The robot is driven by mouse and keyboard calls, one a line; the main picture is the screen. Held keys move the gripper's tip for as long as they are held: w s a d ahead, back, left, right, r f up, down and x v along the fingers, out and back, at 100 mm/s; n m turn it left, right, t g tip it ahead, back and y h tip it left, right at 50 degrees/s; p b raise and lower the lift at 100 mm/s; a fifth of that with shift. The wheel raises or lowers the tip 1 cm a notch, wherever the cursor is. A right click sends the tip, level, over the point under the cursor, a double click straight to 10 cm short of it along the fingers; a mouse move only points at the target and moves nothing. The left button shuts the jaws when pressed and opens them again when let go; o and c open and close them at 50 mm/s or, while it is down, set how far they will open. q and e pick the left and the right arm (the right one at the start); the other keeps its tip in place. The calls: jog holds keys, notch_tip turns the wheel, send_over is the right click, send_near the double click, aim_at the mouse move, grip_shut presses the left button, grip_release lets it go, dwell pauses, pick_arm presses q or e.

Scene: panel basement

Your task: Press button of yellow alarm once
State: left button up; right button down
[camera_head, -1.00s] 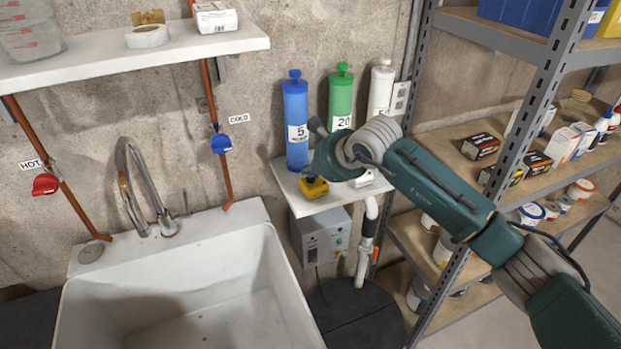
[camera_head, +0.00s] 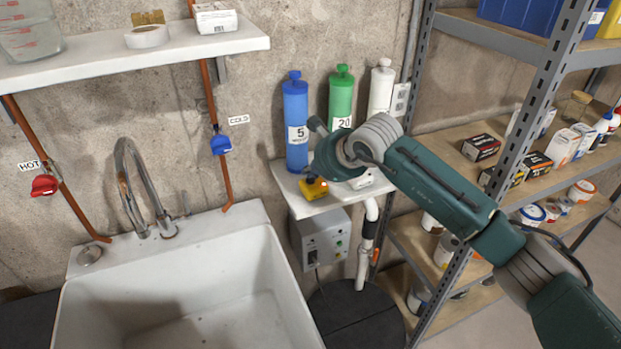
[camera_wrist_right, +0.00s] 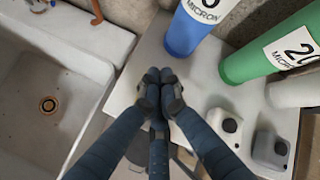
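The yellow alarm (camera_head: 314,188) sits at the front left corner of a small white wall shelf (camera_head: 290,189), below the blue filter cylinder. A small red spot shows on its right side. My right gripper (camera_wrist_right: 160,88) has its dark fingers drawn together with nothing visible between them, over the shelf near its front left edge in the right wrist view. The fingers and arm hide that corner there, and the alarm cannot be seen. In the head view the green wrist is just right of and above the alarm; whether a fingertip touches it is unclear. My left gripper is out of view.
Blue (camera_head: 296,122), green (camera_head: 341,98) and white (camera_head: 381,88) cylinders stand behind on the shelf. A pale device (camera_wrist_right: 225,124) and a grey one (camera_wrist_right: 270,149) stand beside the fingers. The sink (camera_head: 190,290) lies left, a metal rack (camera_head: 470,255) right.

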aim_at(311, 181)
jog(key=shift+r, duration=0.4)
jog(key=shift+r+p, duration=0.85)
jog(key=shift+r, duration=1.7)
